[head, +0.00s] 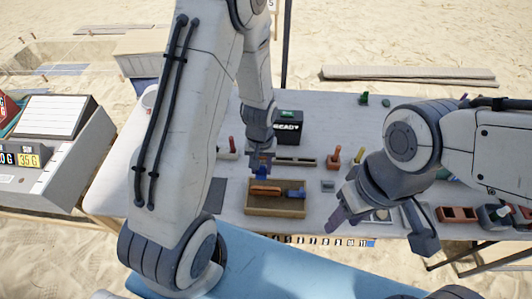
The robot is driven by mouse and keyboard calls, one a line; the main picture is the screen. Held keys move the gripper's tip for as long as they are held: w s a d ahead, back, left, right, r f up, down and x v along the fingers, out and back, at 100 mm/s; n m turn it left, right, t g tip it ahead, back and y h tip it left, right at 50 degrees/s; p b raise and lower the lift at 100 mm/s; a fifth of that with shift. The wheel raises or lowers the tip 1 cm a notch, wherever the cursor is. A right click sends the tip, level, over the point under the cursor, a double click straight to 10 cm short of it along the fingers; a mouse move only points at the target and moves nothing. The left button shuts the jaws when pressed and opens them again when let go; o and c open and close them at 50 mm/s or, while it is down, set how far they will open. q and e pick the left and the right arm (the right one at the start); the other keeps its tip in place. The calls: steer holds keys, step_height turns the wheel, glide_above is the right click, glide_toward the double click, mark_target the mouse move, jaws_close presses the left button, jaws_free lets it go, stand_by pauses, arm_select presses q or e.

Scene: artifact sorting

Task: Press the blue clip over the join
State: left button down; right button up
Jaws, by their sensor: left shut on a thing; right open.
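My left gripper (260,158) is shut on a small blue piece (258,171), which looks like the blue clip, just above the back left of a shallow wooden tray (275,211). In the tray lies an orange-brown bar (265,190), with a blue piece (294,193) at its right end. The join itself is too small to make out. I cannot tell whether the held clip touches the bar. My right gripper (380,222) is open, to the right of the tray, near the table's front edge.
A black box marked READY (288,127) stands behind the tray. Red (334,157) and yellow (357,158) upright pieces stand right of it. A small grey block (328,186) lies beside the tray. Reddish bins (458,214) stand at right. The table's back right is fairly clear.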

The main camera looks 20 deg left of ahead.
mark_target(263, 174)
arm_select(q)
steer(key=shift+w+d, duration=0.1)
steer(key=shift+d, duration=0.15)
step_height(263, 174, down, 5)
steer(key=b, duration=0.4)
steer(key=shift+f, duration=0.2)
steer(key=shift+f+b, duration=0.3)
stand_by(1.4)
steer(key=shift+f+b, duration=0.9)
steer(key=shift+f, duration=0.55)
steer(key=shift+c, duration=1.9)
jaws_free()
